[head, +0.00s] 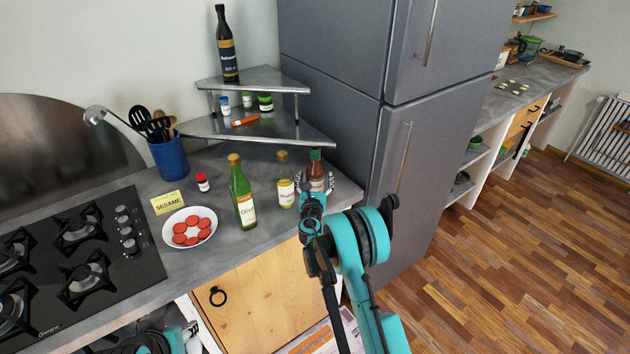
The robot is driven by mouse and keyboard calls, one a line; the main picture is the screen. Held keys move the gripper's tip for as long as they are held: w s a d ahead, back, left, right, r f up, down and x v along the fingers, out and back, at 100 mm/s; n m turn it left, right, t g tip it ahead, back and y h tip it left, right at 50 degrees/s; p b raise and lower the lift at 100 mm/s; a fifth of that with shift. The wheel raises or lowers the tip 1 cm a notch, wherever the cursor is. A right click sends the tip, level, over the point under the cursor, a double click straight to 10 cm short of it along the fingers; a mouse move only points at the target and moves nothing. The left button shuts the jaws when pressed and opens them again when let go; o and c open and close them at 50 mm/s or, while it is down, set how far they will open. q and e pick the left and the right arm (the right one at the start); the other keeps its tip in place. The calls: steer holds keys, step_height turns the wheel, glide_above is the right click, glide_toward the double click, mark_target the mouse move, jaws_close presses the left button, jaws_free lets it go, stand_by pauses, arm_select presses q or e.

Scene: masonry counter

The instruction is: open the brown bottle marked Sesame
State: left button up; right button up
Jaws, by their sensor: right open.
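A brown bottle (317,171) with a dark green cap (315,155) stands upright near the right end of the counter, by the fridge. Its label is mostly hidden and I cannot read it. My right gripper (316,183) is open at the bottle's front, with one finger on each side of its lower part. I cannot tell whether the fingers touch it. The cap is on the bottle and clear of the fingers. A yellow card (167,202) reading SESAME stands further left. Part of my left gripper (190,329) shows low at the left, below the counter edge; its jaws are unclear.
A clear yellowish bottle (285,190) stands close left of the brown one, then a green Olive bottle (242,195). A plate (170,241) of red discs, a small red-capped jar (202,181), a blue utensil pot (168,158) and a hob (75,250) lie further left. A corner shelf (290,132) stands behind.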

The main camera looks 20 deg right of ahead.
mark_target(315, 172)
steer(key=shift+r, duration=0.1)
steer(key=c, duration=1.7)
steer(key=shift+r, duration=0.1)
step_height(315, 172, up, 4)
steer(key=shift+r+p, duration=0.15)
steer(key=shift+p, duration=0.65)
steer(key=s+d+r+p, duration=0.2)
steer(key=d+r, duration=0.4)
steer(key=d, duration=0.5)
steer(key=shift+s+r, duration=0.25)
steer(key=shift+s, duration=0.45)
steer(key=shift+d, duration=0.1)
